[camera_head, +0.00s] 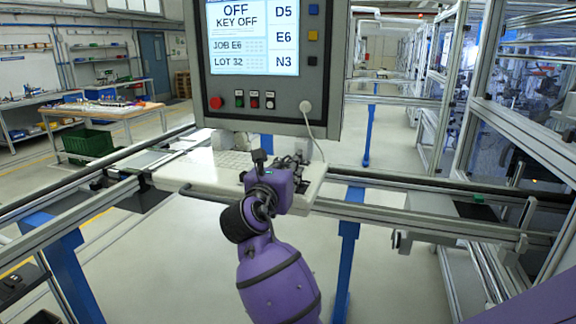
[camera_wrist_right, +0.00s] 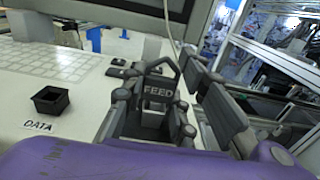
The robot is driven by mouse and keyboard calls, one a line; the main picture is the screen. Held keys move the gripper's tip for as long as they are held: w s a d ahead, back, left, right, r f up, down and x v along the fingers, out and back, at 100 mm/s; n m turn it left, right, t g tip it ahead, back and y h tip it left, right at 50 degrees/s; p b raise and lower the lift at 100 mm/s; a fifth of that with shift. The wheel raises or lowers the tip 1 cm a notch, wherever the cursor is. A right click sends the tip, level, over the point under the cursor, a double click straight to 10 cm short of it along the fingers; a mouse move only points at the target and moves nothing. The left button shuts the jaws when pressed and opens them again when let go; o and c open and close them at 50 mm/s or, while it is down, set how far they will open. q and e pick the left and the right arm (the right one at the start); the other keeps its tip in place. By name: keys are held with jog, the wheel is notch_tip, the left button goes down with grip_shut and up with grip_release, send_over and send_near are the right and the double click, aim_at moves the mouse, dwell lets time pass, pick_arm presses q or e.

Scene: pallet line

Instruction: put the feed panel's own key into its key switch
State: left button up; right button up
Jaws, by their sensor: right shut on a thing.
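The feed panel (camera_head: 268,68) is a grey cabinet with a lit screen reading OFF, KEY OFF. Below the screen are a red round button (camera_head: 215,103) and several small controls (camera_head: 254,101); I cannot tell which is the key switch. My right gripper (camera_head: 294,167) is over the white shelf below the panel. In the right wrist view it (camera_wrist_right: 152,112) is shut on a dark key (camera_wrist_right: 158,87) whose grip reads FEED, with a loop on top. The key's lower end is not clear. My left gripper is not in view.
On the white shelf (camera_wrist_right: 25,95) are a keyboard (camera_wrist_right: 58,62), a small black cup (camera_wrist_right: 50,100) beside a DATA label, and small dark items (camera_wrist_right: 120,70). A white cable (camera_head: 317,135) hangs from a knob (camera_head: 305,106) at the panel's lower right. Rails (camera_head: 440,218) run below.

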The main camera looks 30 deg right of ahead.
jog(key=shift+f, duration=0.15)
dwell(0.7)
jog(key=o, duration=1.7)
jog(key=shift+v, duration=4)
